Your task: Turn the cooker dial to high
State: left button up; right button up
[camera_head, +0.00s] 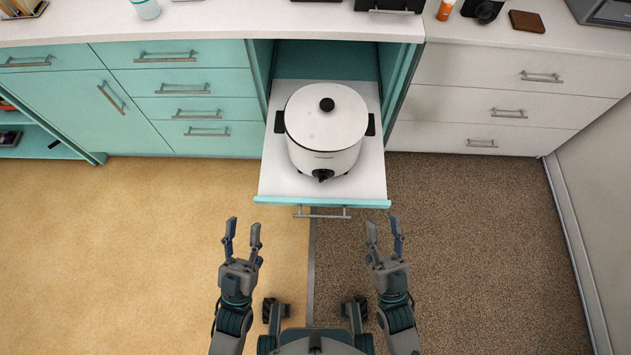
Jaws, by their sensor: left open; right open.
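A white round cooker (312,157) with a lid, a black lid knob (327,104) and black side handles stands on a pulled-out white shelf (284,185). Its black dial (323,174) is low on the front side, facing me. The dial's setting is too small to read. My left gripper (243,229) is open and empty, in front of the shelf and to the left of the dial. My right gripper (385,231) is open and empty, in front of the shelf and to the right of the dial. Neither gripper touches the cooker.
The shelf's teal front edge with a metal handle (322,213) lies between my grippers and the cooker. Teal drawers (190,83) stand at left, white drawers (500,100) at right. Countertops run along the back. The floor (120,240) around me is clear.

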aim_at(322, 176)
jog(key=i+l+u, duration=0.1)
jog(key=l+u, duration=0.15)
jog(key=u, duration=0.2)
jog(key=l+u, duration=0.25)
jog(key=u, duration=0.2)
jog(key=l+u, duration=0.25)
jog(key=u, duration=0.15)
jog(key=l+u, duration=0.1)
jog(key=l, duration=0.4)
jog(key=k+l+u, duration=0.1)
jog(key=l, duration=0.35)
jog(key=k+l+u, duration=0.1)
jog(key=l, duration=0.4)
jog(key=k+l+u, duration=0.1)
jog(key=l, duration=0.35)
jog(key=k, duration=0.05)
